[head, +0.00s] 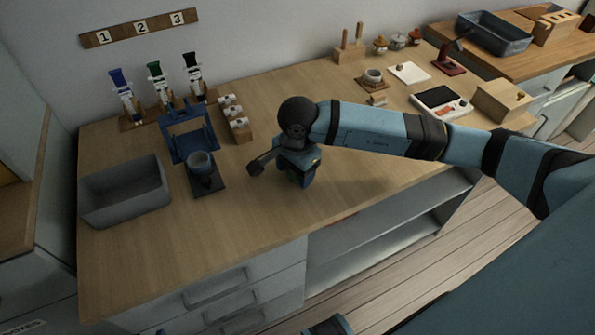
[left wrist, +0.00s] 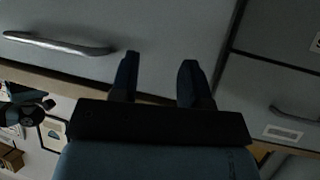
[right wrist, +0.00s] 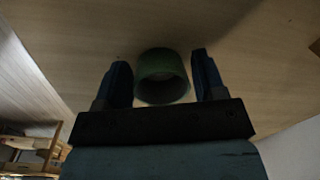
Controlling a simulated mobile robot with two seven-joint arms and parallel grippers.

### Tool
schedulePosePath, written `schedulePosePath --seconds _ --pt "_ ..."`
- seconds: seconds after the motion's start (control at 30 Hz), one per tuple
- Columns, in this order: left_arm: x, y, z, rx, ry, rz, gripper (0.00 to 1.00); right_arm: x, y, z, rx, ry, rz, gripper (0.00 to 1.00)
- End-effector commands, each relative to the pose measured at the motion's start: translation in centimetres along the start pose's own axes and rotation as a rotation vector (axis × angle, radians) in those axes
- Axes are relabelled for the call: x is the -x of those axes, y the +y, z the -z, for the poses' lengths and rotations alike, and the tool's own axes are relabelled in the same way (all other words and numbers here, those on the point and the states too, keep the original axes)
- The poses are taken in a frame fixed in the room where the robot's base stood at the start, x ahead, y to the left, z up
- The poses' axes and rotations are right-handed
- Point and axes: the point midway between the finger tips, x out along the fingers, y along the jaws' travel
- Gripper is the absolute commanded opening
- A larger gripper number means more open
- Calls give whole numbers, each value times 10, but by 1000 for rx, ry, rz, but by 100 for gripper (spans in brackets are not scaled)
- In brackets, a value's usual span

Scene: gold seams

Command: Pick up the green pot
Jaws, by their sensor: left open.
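The green pot (right wrist: 162,76) shows in the right wrist view as a short green cylinder between the fingertips. My right gripper (right wrist: 162,74) is open, with one finger on each side of the pot and a visible gap on both sides. In the head view my right gripper (head: 300,172) is low over the middle of the wooden counter, and I cannot make out the pot there. My left gripper (left wrist: 158,80) is open and empty, facing grey cabinet fronts in the left wrist view.
A grey bin (head: 125,192) and a blue stand (head: 190,135) with a grey cup (head: 201,162) are left of my right gripper. The front counter is clear.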

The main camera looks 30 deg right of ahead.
Motion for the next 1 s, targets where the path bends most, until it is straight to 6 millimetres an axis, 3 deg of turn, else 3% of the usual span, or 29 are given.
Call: schedulePosePath --seconds 0.03,0.13,0.57,0.77,1.0 --pt "0 0 0 0 0 0 43 0 0 0 0 0 0 52" --pt "0 0 0 1 0 0 43 0 0 0 0 0 0 29" --pt "1 0 1 1 0 0 43 8 -1 0 0 0 1 29" --pt "2 0 2 0 -1 0 43 35 -3 0 1 1 4 29" --pt "4 0 4 5 -6 1 43 98 -7 1 1 2 6 29"
